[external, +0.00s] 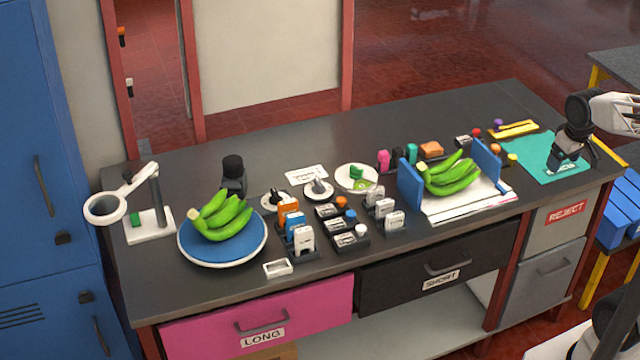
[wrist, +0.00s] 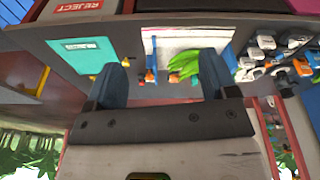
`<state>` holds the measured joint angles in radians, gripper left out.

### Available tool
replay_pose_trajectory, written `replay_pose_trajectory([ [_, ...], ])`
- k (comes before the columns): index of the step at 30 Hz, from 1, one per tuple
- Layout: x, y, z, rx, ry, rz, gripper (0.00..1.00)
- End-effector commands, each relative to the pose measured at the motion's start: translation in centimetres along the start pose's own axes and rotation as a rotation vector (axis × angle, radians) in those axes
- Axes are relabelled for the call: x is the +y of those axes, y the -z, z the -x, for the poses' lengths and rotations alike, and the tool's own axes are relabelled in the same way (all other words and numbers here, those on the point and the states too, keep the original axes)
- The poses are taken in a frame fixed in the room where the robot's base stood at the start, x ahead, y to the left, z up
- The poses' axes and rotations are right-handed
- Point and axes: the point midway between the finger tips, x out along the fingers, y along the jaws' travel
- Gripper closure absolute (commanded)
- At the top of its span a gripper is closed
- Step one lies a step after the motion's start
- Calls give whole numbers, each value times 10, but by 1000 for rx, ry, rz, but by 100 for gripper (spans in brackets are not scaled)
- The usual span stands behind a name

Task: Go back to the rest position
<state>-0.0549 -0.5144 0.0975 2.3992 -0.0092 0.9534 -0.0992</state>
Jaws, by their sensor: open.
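My gripper (external: 563,160) is at the right end of the bench in the external view, appearing in front of the teal mat (external: 520,153); its height above it is hard to tell. In the wrist view my gripper (wrist: 162,72) has its two dark fingers wide apart with nothing held between them. A green banana bunch (external: 452,177) rests between blue upright plates on a white board (external: 470,204); it also shows beyond the fingers in the wrist view (wrist: 184,64). Another green bunch (external: 222,218) lies on a blue round plate (external: 222,255).
A ring-topped stand (external: 155,205) stands at the bench's left end. Several small blocks and holders (external: 345,225) crowd the middle. Pink LONG (external: 300,315), black SHORT (external: 480,262) and grey REJECT (external: 545,222) drawers are shut. The bench's back strip (external: 290,150) is largely clear.

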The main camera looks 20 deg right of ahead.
Motion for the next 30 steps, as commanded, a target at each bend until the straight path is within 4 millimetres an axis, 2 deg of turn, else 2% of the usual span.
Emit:
replay_pose_trajectory([
  [1, 3, -15, -1, 5, -3, -30, 21],
  [6, 8, -53, -7, 18, -11, -115, 21],
  [12, 10, -77, -12, 25, -15, -169, 21],
  [30, 10, -80, -14, 25, -16, -178, 21],
])
